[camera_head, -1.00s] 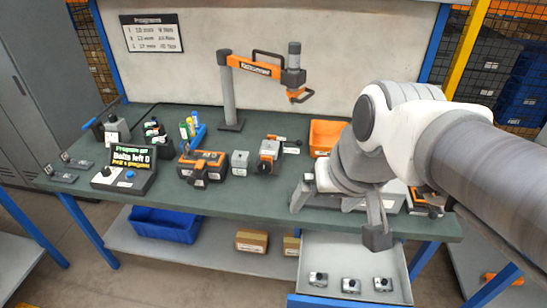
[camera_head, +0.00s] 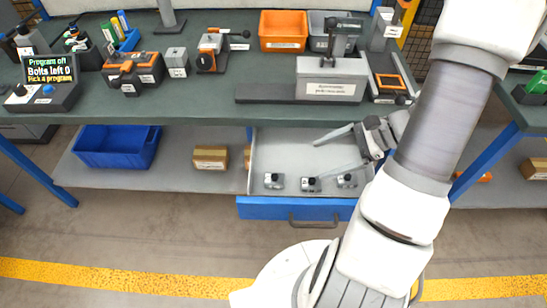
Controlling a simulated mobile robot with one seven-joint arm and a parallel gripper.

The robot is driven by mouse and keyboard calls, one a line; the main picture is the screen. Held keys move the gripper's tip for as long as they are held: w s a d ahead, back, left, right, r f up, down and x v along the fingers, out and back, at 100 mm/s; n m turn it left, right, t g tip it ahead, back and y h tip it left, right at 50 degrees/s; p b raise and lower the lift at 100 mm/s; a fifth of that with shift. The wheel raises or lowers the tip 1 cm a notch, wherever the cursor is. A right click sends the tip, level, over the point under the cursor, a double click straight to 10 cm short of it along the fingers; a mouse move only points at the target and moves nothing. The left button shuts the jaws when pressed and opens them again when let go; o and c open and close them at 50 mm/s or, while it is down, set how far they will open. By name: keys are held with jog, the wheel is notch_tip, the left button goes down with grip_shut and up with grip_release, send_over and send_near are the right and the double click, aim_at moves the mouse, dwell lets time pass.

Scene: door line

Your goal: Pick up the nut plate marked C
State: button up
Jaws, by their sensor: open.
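Three small grey nut plates with black knobs lie in a row in the open drawer: a left plate (camera_head: 274,181), a middle plate (camera_head: 311,185) and a right plate (camera_head: 347,181). Their letters are too small to read, so I cannot tell which is C. My gripper (camera_head: 322,162) is open and empty, with its fingers spread and pointing left over the drawer (camera_head: 267,150).
The drawer has a blue front (camera_head: 285,209) and a handle below the green bench (camera_head: 200,103). A grey labelled block (camera_head: 331,87) and an orange bin (camera_head: 284,30) stand on the bench. A blue bin (camera_head: 115,147) and cardboard box (camera_head: 210,158) sit on the lower shelf.

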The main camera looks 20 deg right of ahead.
jog(key=d+f+m+t+b, duration=0.3)
jog(key=d+f+m, duration=0.1)
jog(key=f, duration=0.4)
jog(key=b, duration=0.4)
send_near(278, 177)
jog(key=shift+y, duration=0.4)
jog(key=x, duration=0.9)
jog(key=shift+w+f, duration=0.25)
jog(key=shift+f, duration=0.3)
grip_shut()
